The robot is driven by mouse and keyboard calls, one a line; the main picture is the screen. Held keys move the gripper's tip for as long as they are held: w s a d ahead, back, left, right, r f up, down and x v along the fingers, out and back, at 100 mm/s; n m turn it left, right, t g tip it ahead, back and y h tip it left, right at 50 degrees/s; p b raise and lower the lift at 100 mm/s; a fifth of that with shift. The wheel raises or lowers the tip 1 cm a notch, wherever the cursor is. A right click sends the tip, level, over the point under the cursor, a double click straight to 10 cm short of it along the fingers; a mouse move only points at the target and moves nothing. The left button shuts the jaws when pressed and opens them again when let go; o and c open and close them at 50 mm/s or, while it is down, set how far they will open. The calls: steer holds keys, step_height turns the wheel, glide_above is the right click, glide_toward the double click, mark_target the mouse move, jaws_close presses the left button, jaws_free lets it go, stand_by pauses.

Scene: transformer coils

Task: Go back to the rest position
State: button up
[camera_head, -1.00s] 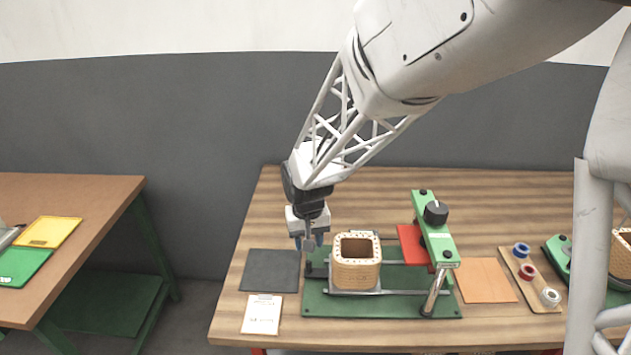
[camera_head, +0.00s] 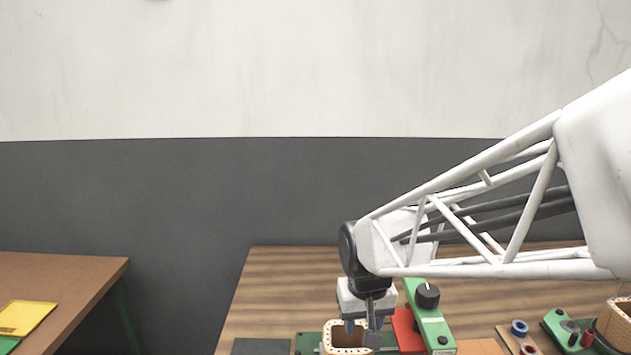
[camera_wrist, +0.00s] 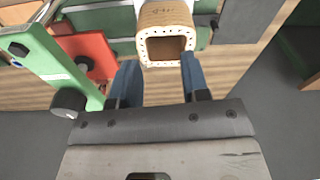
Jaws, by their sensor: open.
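My gripper (camera_head: 361,332) is open and points down near the tan square coil (camera_head: 343,328), partly overlapping it in the head view. I cannot tell the exact gap between fingertips and coil. The lower part of the coil is cut off by the head view's bottom edge.
A green clamp arm with a black knob (camera_head: 427,295) stands right of the coil, beside a red pad (camera_head: 405,330). A dark mat (camera_head: 262,346) lies left. The table's back (camera_head: 290,265) is clear.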

steer(key=s+d+r, duration=0.2)
steer(key=s+d, duration=0.3)
steer(key=s, duration=0.3)
steer(key=s+d+r+m+t, duration=0.1)
steer(key=s+d+r, duration=0.2)
steer(key=s, duration=0.4)
steer(key=shift+s+d+r+m, duration=0.3)
steer(key=shift+s+d+r, duration=0.1)
steer(key=shift+d, duration=0.45)
